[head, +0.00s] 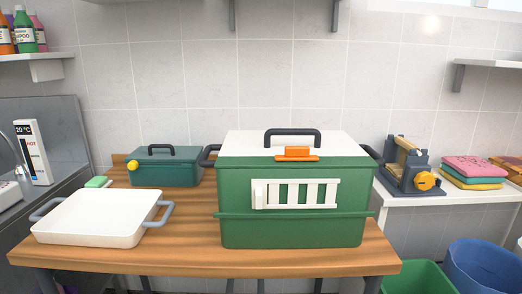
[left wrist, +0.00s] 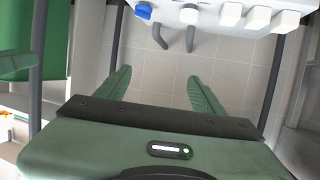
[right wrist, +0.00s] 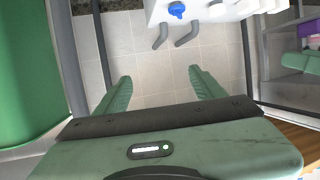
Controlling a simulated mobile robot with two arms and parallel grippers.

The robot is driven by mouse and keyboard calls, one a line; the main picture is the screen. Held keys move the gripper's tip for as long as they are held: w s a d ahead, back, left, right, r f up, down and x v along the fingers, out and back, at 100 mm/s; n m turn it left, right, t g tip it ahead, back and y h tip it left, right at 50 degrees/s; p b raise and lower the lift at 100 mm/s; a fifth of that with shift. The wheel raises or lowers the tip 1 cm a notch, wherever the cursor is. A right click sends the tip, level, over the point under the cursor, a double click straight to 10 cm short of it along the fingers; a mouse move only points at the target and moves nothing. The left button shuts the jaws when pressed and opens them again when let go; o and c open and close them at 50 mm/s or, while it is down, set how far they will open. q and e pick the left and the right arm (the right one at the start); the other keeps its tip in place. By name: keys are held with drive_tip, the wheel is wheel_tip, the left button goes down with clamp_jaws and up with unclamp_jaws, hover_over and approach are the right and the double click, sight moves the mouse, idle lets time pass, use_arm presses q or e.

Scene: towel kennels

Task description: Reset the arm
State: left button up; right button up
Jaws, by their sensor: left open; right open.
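My left gripper (left wrist: 158,88) is open and empty in the left wrist view, its two green fingers apart over tiled floor. My right gripper (right wrist: 155,88) is open and empty in the right wrist view, also over tiled floor. Neither gripper shows in the head view. Nothing lies between either pair of fingers.
A wooden table (head: 190,240) holds a white tray (head: 95,238), a green kennel box (head: 290,228) with a white lid, and a small teal box (head: 165,175). Green (head: 415,280) and blue (head: 485,268) bins stand right. A side counter (head: 430,199) holds folded towels (head: 475,170).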

use_arm(q)
drive_tip(key=s+a+f+g+y+p, duration=0.1)
drive_tip(key=s+a+f+g+p, duration=0.2)
drive_tip(key=s, duration=0.8)
drive_tip(key=s+a+f+g+y+p, duration=0.1)
drive_tip(key=s+a+f+g+p, duration=0.3)
drive_tip(key=s, duration=0.8)
drive_tip(key=s+a+f+g+y+p, duration=0.1)
drive_tip(key=s+a+f+g+p, duration=0.2)
drive_tip(key=s, duration=0.9)
wheel_tip(320, 180, down, 3)
drive_tip(key=g+p, duration=0.2)
drive_tip(key=shift+a+f+n+g+y, duration=0.2)
drive_tip(key=shift+n+g+y, duration=0.1)
drive_tip(key=shift+g, duration=0.1)
use_arm(e)
drive_tip(key=s+d+f+g+h, duration=0.1)
drive_tip(key=s+d+f+g, duration=0.2)
drive_tip(key=s, duration=0.8)
drive_tip(key=s+d+f+g+h, duration=0.1)
drive_tip(key=s+d+f+g, duration=0.3)
drive_tip(key=s, duration=0.8)
drive_tip(key=s+d+f+g+h, duration=0.1)
drive_tip(key=s+d+f+g, duration=0.2)
drive_tip(key=s, duration=0.9)
wheel_tip(320, 180, down, 3)
drive_tip(key=g, duration=0.2)
drive_tip(key=shift+d+f+m+g+h, duration=0.2)
drive_tip(key=shift+m+g+h, duration=0.1)
drive_tip(key=shift+g, duration=0.1)
